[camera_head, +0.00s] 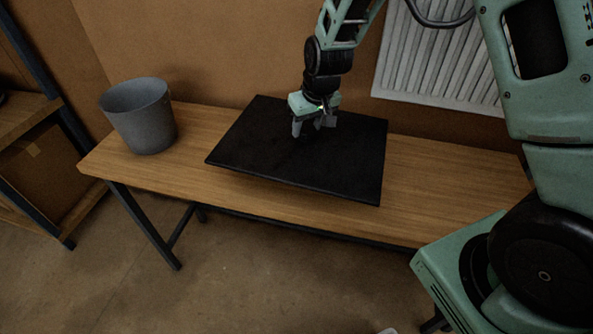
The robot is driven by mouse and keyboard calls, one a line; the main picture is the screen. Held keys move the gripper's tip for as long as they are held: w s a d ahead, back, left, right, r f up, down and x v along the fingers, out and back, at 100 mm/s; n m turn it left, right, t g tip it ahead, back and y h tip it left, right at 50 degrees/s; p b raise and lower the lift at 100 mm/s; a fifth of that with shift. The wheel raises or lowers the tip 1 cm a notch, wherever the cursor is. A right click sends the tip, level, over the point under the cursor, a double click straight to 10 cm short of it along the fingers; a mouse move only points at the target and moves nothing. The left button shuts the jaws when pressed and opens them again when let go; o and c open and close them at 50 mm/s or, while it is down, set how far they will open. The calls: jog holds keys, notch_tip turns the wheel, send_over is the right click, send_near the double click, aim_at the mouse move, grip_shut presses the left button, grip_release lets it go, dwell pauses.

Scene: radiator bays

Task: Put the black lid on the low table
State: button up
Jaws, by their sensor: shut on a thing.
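The black lid (260,147) is a flat, dark rectangular panel over the middle of the low table (445,186), which has a wooden top and dark metal legs. My gripper (314,127) points down at the middle of the lid and is shut on it; the part it grips is too dark to make out. The lid's front edge seems slightly above the wood, with a shadow under it. I cannot tell whether any of the lid touches the table.
A grey bucket (142,118) stands on the table's left end. A white radiator (437,66) is on the wall behind the right part. A shelf rack (30,135) stands at the far left. Bare tabletop shows right of the lid.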

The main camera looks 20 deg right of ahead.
aim_at(284, 131)
jog(key=shift+n, duration=0.3)
jog(key=w+a+b, duration=0.1)
jog(key=w+a, duration=0.1)
jog(key=w+a+b, duration=0.1)
jog(key=a, duration=0.1)
jog(key=shift+w+r+b, duration=0.25)
jog(key=shift+b, duration=0.1)
jog(key=shift+a+f, duration=0.15)
jog(key=shift+f, duration=0.05)
notch_tip(284, 131, down, 9)
jog(key=shift+f+p, duration=0.1)
jog(key=shift+p, duration=0.45)
jog(key=shift+f, duration=0.1)
jog(key=o, duration=1.3)
